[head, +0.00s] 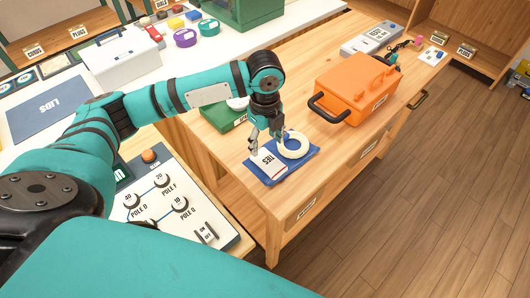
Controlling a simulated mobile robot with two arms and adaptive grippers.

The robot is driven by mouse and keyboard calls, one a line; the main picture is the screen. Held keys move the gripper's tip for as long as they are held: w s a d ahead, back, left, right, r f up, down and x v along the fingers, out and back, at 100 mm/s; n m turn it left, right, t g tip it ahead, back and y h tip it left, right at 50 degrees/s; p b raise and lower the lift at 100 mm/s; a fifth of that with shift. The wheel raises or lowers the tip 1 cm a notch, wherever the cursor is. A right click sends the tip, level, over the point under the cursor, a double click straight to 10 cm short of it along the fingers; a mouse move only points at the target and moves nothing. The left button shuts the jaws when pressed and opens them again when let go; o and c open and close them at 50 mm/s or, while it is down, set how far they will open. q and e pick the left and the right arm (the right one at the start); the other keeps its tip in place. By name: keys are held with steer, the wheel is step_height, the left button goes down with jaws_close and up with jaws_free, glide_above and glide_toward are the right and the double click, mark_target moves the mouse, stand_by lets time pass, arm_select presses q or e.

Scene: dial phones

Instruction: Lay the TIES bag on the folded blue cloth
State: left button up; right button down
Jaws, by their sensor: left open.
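The TIES bag (267,163), white with a red edge and black print, lies on the folded blue cloth (273,180) on the wooden drawer cabinet. A cream ring (293,146) also lies on the cloth, to the right of the bag and close to it. My left gripper (266,140) points down just above the far end of the bag, its fingers apart and holding nothing that I can see. The fingers partly hide the cloth's back edge. My right gripper does not show.
An orange case (352,90) with black handles stands to the right of the cloth. A green box (222,117) sits behind it on the left. A control panel with dials (165,205) is at the front left.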

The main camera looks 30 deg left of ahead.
mark_target(266, 157)
arm_select(q)
step_height(266, 157, up, 5)
steer(key=shift+f, duration=0.1)
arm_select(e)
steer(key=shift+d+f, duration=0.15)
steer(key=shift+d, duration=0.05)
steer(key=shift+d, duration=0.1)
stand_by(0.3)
